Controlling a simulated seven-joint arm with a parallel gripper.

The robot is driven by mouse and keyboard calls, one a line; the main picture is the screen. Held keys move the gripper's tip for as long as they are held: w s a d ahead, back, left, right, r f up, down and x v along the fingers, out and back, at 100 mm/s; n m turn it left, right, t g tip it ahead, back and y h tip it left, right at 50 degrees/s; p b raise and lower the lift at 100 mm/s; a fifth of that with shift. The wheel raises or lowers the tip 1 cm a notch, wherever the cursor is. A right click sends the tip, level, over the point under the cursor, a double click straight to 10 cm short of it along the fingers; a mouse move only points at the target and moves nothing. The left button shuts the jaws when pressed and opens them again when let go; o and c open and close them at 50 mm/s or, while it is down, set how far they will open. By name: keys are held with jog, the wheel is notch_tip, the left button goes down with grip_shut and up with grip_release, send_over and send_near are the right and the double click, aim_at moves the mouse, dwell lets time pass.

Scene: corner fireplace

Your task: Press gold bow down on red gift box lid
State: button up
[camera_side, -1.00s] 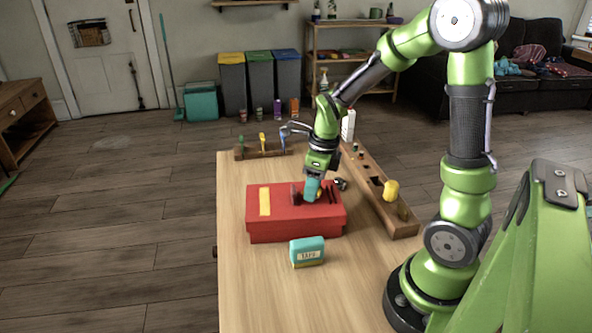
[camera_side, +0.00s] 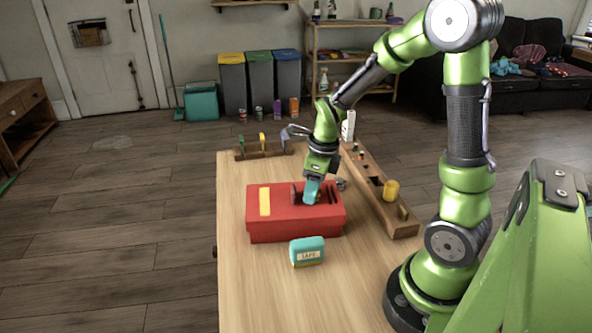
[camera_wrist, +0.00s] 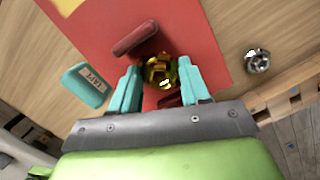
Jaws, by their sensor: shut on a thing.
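The red gift box (camera_side: 285,228) stands on the wooden table, its flat red lid facing up. The lid (camera_wrist: 195,30) also shows in the wrist view. The shiny gold bow (camera_wrist: 160,72) is between the two teal fingers of my gripper (camera_wrist: 159,66), over the lid. My gripper is shut on the bow. In the side view my gripper (camera_side: 313,192) is low at the right part of the lid, and its fingers hide the bow. I cannot tell whether the bow touches the lid. A dark red raised piece (camera_wrist: 135,38) is just beyond the bow.
A silver bow-like thing (camera_wrist: 257,60) lies on the table beside the box. A teal tape block (camera_side: 307,251) stands in front of the box. A wooden tray (camera_side: 372,180) with a yellow roll (camera_side: 391,190) lies to the right. A tool rack (camera_side: 262,150) is behind.

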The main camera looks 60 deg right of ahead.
jog(key=o, duration=0.9)
notch_tip(320, 180, up, 17)
jog(key=s, duration=0.2)
jog(key=s+a+n+t, duration=0.1)
jog(key=a+n, duration=0.3)
jog(key=n, duration=0.5)
jog(key=s+a+n+t+y, duration=0.1)
jog(key=s+a+n+t, duration=0.1)
jog(key=n, duration=0.8)
jog(key=s+a+f+n+t, duration=0.1)
jog(key=s+a+n+t, duration=0.1)
jog(key=a+n, duration=0.4)
jog(key=shift+s+a+n, duration=0.2)
jog(key=shift+s+n, duration=0.15)
jog(key=shift+n, duration=0.55)
jog(key=shift+s+a+n, duration=0.15)
jog(key=shift+s+n, duration=0.15)
jog(key=shift+n, duration=0.6)
